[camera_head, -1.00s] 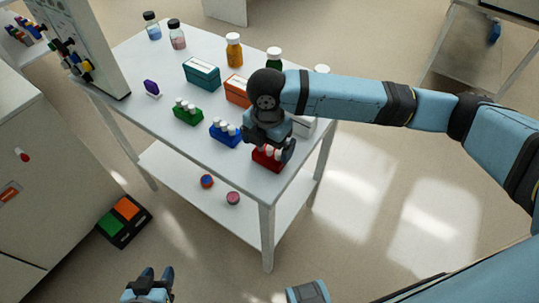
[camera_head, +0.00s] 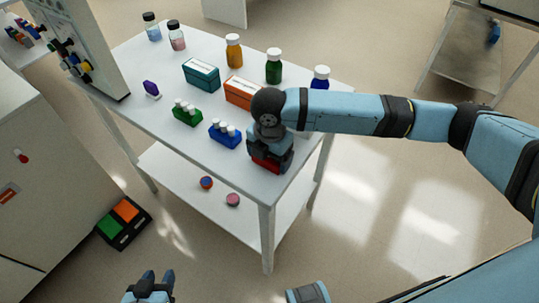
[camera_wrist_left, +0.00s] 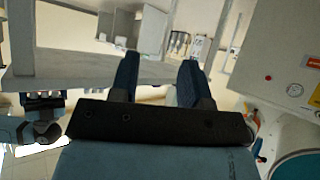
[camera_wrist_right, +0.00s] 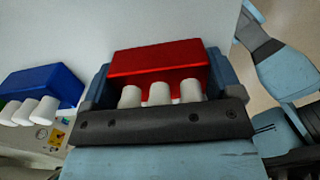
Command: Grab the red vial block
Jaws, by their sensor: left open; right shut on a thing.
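The red vial block (camera_wrist_right: 158,60) with white-capped vials lies between the two fingers of my right gripper (camera_wrist_right: 158,85) in the right wrist view. In the head view the red block (camera_head: 266,165) shows below my right gripper (camera_head: 270,155), near the table's front corner. My right gripper is shut on it, and the gripper hides most of the block from the head. Whether the block touches the table is hard to tell. My left gripper (camera_head: 152,283) is open and empty at the bottom of the head view, off the table; its fingers also show in the left wrist view (camera_wrist_left: 158,75).
A blue vial block (camera_head: 226,139) and a green vial block (camera_head: 187,116) stand left of the red one on the white table (camera_head: 165,75). An orange box (camera_head: 240,91), a teal box (camera_head: 201,73) and several bottles stand further back.

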